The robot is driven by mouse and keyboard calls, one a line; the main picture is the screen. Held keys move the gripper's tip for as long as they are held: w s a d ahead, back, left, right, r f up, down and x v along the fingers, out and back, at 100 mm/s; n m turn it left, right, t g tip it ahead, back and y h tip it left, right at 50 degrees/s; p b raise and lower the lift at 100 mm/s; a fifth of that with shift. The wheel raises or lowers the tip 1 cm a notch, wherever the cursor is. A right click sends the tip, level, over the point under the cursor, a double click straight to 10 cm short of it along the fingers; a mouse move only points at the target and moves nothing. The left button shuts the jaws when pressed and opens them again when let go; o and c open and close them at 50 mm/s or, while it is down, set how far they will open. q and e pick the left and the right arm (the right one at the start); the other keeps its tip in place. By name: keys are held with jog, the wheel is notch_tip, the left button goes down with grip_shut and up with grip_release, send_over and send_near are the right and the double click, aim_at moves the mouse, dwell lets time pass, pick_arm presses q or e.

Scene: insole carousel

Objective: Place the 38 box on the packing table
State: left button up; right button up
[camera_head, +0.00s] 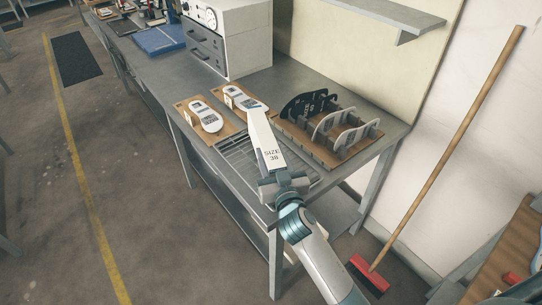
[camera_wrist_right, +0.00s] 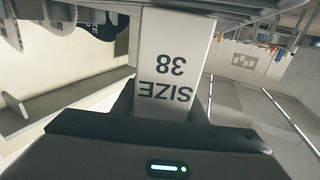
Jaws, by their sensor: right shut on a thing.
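The 38 box is a long white box (camera_head: 265,138) marked "SIZE 38". My right gripper (camera_head: 283,182) is shut on its near end and holds it out over the front part of the grey metal table (camera_head: 173,75). In the right wrist view the white box (camera_wrist_right: 176,50) runs up from between the fingers of my right gripper (camera_wrist_right: 165,115), its lettering upside down. The far end of the box lies in front of an insole board in the head view; I cannot tell whether it touches anything. My left gripper is not in view.
Two wooden boards with white insoles (camera_head: 206,116) lie on the table. A wooden rack with dark and pale upright plates (camera_head: 345,132) stands to the right, beside a wire grid (camera_head: 240,152). A grey drawer cabinet (camera_head: 245,45) stands behind. A red broom (camera_head: 369,274) leans on the wall.

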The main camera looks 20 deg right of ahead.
jog(key=shift+f, duration=0.15)
jog(key=o, duration=1.1)
jog(key=shift+o, duration=0.2)
jog(key=s+b, duration=0.1)
jog(key=s, duration=0.2)
jog(key=s+b, duration=0.1)
jog(key=s, duration=0.3)
jog(key=s+b, duration=0.1)
jog(key=s, duration=0.3)
jog(key=shift+a, duration=0.25)
jog(key=shift+s, duration=0.5)
jog(key=shift+o, duration=0.3)
